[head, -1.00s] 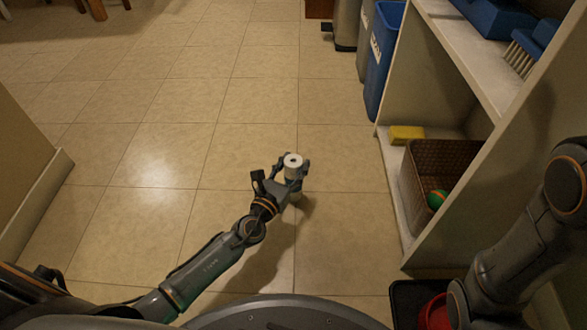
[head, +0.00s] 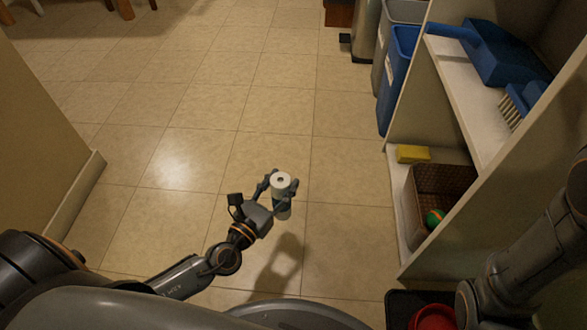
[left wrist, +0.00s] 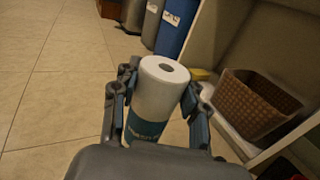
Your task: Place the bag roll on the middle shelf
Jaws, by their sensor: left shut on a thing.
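The bag roll (head: 281,183) is a white cylinder with a dark hole on top and a teal band lower down. My left gripper (head: 278,192) is shut on it and holds it upright above the floor. In the left wrist view the bag roll (left wrist: 160,92) stands between both fingers of my left gripper (left wrist: 158,103). The shelf unit is at the right; its middle shelf (head: 462,92) carries blue things. My right arm is at the lower right, and its gripper is not clearly seen.
A blue dustpan (head: 500,55) and a brush (head: 515,105) lie on the middle shelf. A yellow sponge (head: 413,154) and a brown basket (head: 440,180) with a ball are on the lower shelf. Bins (head: 397,75) stand beyond. A red bowl (head: 433,317) is at the bottom right. The tiled floor is clear.

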